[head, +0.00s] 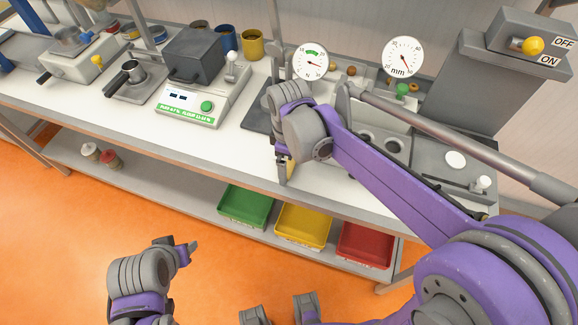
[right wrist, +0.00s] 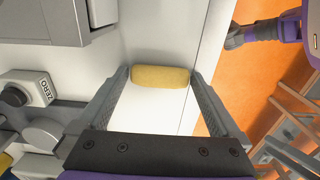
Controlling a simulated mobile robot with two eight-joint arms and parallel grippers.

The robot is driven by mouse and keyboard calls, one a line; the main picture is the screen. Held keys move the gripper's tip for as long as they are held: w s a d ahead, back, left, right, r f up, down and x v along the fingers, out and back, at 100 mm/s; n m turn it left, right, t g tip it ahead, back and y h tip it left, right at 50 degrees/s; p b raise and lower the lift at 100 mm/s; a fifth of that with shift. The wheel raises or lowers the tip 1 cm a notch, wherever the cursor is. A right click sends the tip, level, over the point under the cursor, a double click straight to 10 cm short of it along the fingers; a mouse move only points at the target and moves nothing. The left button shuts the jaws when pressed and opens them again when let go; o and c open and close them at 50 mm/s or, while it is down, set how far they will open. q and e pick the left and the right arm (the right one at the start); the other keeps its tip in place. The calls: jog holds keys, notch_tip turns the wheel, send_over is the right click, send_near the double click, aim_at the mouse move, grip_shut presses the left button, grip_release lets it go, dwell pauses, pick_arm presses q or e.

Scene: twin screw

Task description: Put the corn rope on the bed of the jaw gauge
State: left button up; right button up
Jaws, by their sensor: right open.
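The corn rope, a short yellow roll (right wrist: 160,76), lies on the white bench top near its front edge in the right wrist view. A sliver of yellow shows beside my right gripper (head: 284,172) in the head view; the gripper hides the rest. My right gripper (right wrist: 159,74) is open and points down at the roll, with a finger beyond each end. A gauge with a round mm dial (head: 403,57) and a green knob stands at the back of the bench; my right arm partly hides its lower part. My left gripper (head: 188,250) hangs low in front of the bench; its jaw opening is unclear.
A second dial (head: 310,62) stands left of the mm dial. A grey box device (head: 195,55) with a green button is further left. A switch box (head: 530,42) is at right. Green (head: 246,206), yellow (head: 303,225) and red (head: 366,244) trays sit on the lower shelf.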

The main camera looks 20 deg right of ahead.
jog(key=c, duration=0.6)
jog(key=shift+r, duration=0.15)
